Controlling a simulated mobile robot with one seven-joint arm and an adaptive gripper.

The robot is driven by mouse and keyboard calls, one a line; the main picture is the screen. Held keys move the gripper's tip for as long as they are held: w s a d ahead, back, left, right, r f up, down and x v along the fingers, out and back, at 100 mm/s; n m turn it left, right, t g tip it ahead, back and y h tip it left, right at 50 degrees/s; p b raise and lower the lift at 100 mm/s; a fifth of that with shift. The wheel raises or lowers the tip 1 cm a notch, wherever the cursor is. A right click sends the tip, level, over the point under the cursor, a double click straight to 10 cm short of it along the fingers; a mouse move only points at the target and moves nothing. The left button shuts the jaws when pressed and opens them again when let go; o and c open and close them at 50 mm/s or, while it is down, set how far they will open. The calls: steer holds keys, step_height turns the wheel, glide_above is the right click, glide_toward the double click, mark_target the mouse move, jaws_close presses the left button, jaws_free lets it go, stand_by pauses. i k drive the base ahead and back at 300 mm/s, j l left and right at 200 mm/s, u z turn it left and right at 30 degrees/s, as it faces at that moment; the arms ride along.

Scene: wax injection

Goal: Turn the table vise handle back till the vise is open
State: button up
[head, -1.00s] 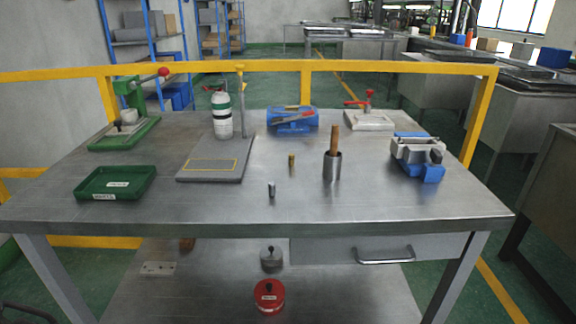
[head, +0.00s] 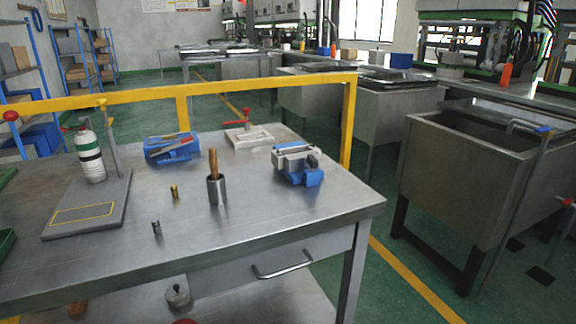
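The table vise (head: 297,164), blue with grey metal jaws, stands near the right end of the steel workbench (head: 270,220). A dark part shows at its right front side; I cannot make out the handle or how far the jaws are apart at this size. My gripper and arm are not in view.
On the bench are a metal cup with a wooden handle (head: 216,188), a blue tool holder (head: 172,149), a pale frame with a red clamp (head: 248,135) and a bottle (head: 89,157) by a grey stand. A yellow rail (head: 348,120) runs behind. Open floor separates the bench from a steel sink (head: 470,170).

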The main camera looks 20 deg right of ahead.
mark_target(311, 161)
steer(key=i+j+z, duration=0.1)
steer(key=z, duration=0.3)
steer(key=i+j+z, duration=0.1)
steer(key=z, duration=0.3)
steer(key=j+z, duration=0.15)
steer(key=z, duration=0.25)
steer(key=i+j, duration=0.45)
